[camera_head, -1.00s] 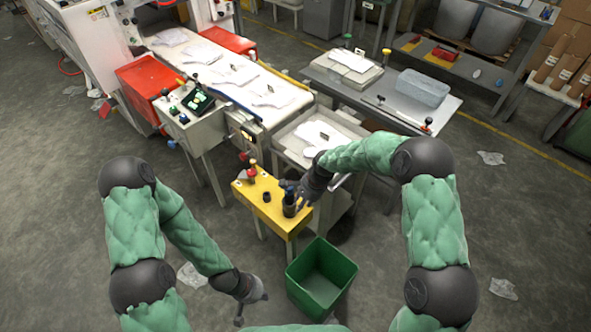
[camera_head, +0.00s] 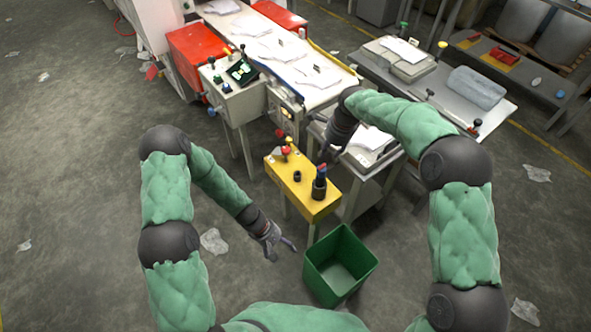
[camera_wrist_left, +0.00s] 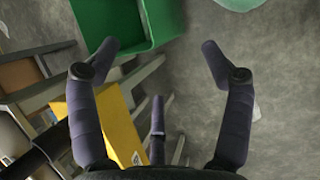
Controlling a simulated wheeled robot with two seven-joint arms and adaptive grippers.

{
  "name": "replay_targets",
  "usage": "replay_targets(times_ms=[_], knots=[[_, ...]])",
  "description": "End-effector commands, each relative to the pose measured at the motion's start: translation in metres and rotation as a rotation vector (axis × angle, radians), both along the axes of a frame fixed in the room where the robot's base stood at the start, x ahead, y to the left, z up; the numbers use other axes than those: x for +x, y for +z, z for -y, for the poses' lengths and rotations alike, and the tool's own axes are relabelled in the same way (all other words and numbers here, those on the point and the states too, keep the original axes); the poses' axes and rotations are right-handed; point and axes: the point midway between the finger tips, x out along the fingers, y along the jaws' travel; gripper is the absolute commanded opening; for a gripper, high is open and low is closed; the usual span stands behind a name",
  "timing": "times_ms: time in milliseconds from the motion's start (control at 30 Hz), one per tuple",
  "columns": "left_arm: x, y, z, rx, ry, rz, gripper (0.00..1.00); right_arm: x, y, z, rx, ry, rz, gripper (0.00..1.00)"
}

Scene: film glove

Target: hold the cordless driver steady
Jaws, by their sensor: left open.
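A dark upright tool with a blue part (camera_head: 319,186), which looks like the cordless driver, stands at the front right end of the yellow stand (camera_head: 287,184). My right gripper (camera_head: 324,158) is just above and behind it in the head view; I cannot tell whether its fingers are open or touch the tool. My left gripper (camera_head: 283,253) is open and empty, low in front of the stand and left of the green bin (camera_head: 322,282). In the left wrist view its fingers (camera_wrist_left: 158,62) are spread wide, with the yellow stand (camera_wrist_left: 118,125) behind; the driver cannot be made out there.
Red and black knobs (camera_head: 286,150) sit at the stand's back end. A conveyor (camera_head: 316,91) with white gloves and a control box (camera_head: 237,102) lie behind. A grey side table (camera_head: 435,80) is at right. The floor to the left is mostly open, with scattered plastic film.

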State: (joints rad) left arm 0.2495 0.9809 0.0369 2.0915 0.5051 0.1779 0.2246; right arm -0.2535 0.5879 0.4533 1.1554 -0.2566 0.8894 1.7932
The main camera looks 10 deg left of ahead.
Motion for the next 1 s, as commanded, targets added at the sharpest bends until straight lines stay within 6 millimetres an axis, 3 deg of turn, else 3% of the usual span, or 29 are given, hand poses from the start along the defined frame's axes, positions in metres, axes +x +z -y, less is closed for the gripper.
replay_targets(times_ms=[33, 167, 300, 500, 733, 1000], knots=[[0.021, 0.003, 0.001, -0.037, 0.092, -0.033, 0.80, 0.000, 0.000, 0.000, 0.000, 0.000, 0.000, 0.39], [0.072, 0.022, 0.011, -0.170, 0.320, -0.125, 0.80, 0.000, 0.000, 0.000, 0.000, 0.000, 0.000, 0.39], [0.134, 0.054, 0.018, -0.352, 0.530, -0.196, 0.80, 0.000, 0.000, 0.000, 0.000, 0.000, 0.000, 0.39], [0.201, 0.102, 0.017, -0.580, 0.703, -0.247, 0.80, 0.000, 0.000, 0.000, 0.000, 0.001, 0.000, 0.39], [0.234, 0.132, 0.012, -0.712, 0.772, -0.268, 0.80, 0.000, 0.000, 0.000, 0.000, 0.001, 0.000, 0.39], [0.244, 0.128, 0.031, -0.727, 0.776, -0.271, 0.80, 0.000, 0.000, 0.000, 0.000, 0.001, 0.000, 0.39]])
